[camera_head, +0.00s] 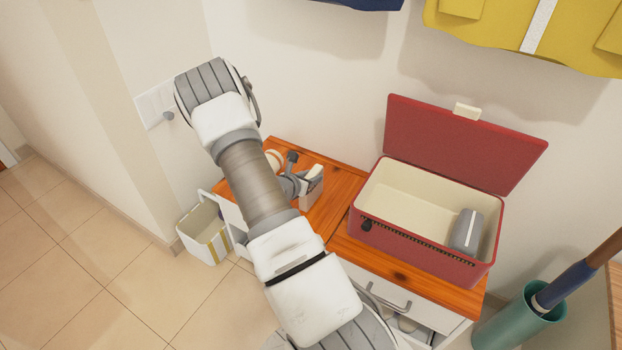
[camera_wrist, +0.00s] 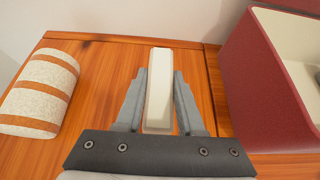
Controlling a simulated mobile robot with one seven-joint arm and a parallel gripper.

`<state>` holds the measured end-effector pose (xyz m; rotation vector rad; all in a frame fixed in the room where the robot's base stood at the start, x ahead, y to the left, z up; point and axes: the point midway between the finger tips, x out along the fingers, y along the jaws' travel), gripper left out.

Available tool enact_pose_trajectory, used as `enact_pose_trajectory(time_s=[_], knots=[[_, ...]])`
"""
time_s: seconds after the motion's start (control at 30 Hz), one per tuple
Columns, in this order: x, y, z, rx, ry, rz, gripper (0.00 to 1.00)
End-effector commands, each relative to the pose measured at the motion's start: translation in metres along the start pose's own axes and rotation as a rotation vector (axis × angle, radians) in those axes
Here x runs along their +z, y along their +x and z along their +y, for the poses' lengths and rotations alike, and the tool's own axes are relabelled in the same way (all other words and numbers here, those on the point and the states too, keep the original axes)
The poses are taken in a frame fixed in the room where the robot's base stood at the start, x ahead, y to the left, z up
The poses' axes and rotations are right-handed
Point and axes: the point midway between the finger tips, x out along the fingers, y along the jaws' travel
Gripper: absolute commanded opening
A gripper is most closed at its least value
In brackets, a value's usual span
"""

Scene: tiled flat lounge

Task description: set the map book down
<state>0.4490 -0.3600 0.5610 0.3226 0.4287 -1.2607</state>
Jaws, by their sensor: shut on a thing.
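The map book, a narrow cream-white block as seen end-on (camera_wrist: 159,88), stands upright between the two fingers of my gripper (camera_wrist: 160,78) in the wrist view. The fingers are closed on its two sides. In the head view my gripper (camera_head: 301,184) holds the book (camera_head: 313,178) over the left part of the orange wooden cabinet top (camera_head: 345,188). I cannot tell whether the book's lower edge touches the wood. My arm hides part of the cabinet top.
A cream roll with orange stripes (camera_wrist: 40,90) lies left of the book. An open red box (camera_head: 415,238) stands to the right, holding a grey item (camera_head: 467,230). A white bin (camera_head: 204,232) and a teal holder (camera_head: 517,322) flank the cabinet.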

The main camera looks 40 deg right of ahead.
Motion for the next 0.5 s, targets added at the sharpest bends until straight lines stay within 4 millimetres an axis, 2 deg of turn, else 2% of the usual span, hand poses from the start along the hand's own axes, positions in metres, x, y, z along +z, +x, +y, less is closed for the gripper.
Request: enact_pose_trajectory(time_s=[0.27, 0.3, 0.43, 0.5], knots=[[-0.0023, 0.0017, 0.0001, 0.000, 0.001, -0.001, 0.00], [-0.0020, 0.0013, 0.0001, 0.000, 0.001, 0.000, 0.41], [-0.0016, 0.0009, 0.0000, 0.000, 0.000, 0.000, 0.64], [-0.0016, 0.0009, 0.0000, 0.000, 0.000, 0.000, 0.67]])
